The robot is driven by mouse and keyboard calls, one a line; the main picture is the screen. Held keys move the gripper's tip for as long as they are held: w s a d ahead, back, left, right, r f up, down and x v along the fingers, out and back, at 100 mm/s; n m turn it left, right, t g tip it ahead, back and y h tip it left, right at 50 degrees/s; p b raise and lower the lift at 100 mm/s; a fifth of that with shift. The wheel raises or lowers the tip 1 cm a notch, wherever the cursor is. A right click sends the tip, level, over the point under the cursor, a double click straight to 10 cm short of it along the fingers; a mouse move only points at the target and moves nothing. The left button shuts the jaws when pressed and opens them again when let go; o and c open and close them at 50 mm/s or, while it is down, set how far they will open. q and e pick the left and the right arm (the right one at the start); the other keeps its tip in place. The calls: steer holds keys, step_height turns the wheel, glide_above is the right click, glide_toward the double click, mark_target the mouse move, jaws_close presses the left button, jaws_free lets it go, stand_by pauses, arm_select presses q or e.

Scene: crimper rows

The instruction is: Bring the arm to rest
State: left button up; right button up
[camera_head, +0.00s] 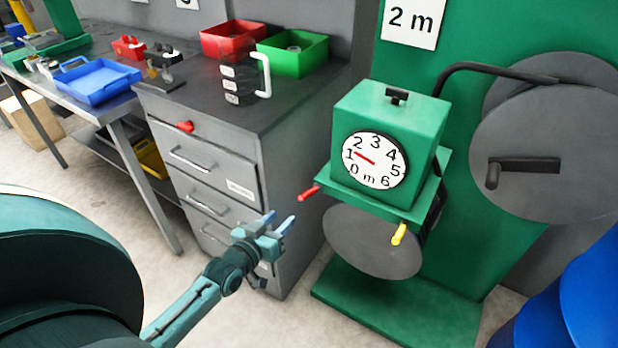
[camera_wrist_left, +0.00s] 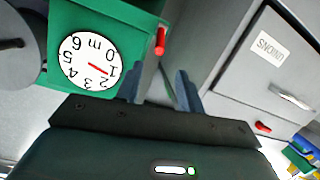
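My left gripper (camera_head: 277,222) hangs in the air in front of the grey drawer cabinet (camera_head: 215,165), left of the green machine (camera_head: 395,130). Its two blue fingers are apart with nothing between them; they also show in the left wrist view (camera_wrist_left: 160,88). The machine carries a white dial (camera_head: 374,160), its red needle pointing near 1. A red handle (camera_head: 309,192) sticks out at the machine's left, close to the gripper but apart from it. The red handle also shows in the left wrist view (camera_wrist_left: 160,41). My right gripper is not in view.
A yellow handle (camera_head: 399,234) and a grey disc (camera_head: 370,245) sit under the dial box. A large crank wheel (camera_head: 550,150) stands right. On the cabinet are a red bin (camera_head: 233,40), a green bin (camera_head: 292,52) and a dark mug-like object (camera_head: 238,80). A blue tray (camera_head: 97,82) lies left.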

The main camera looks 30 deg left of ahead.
arm_select(q)
steer(key=s+d+f+m+g+h, duration=0.1)
steer(key=s+d+f+m+g, duration=0.1)
steer(key=s+d, duration=0.6)
steer(key=s+d+f+m+g+h, duration=0.1)
steer(key=s+d+f+m+g, duration=0.1)
steer(key=s+d, duration=0.6)
steer(key=shift+s+m+g+h, duration=0.25)
steer(key=shift+m+g+h, duration=0.05)
steer(key=shift+g, duration=0.3)
steer(key=shift+s+d+f, duration=0.1)
steer(key=shift+f, duration=0.05)
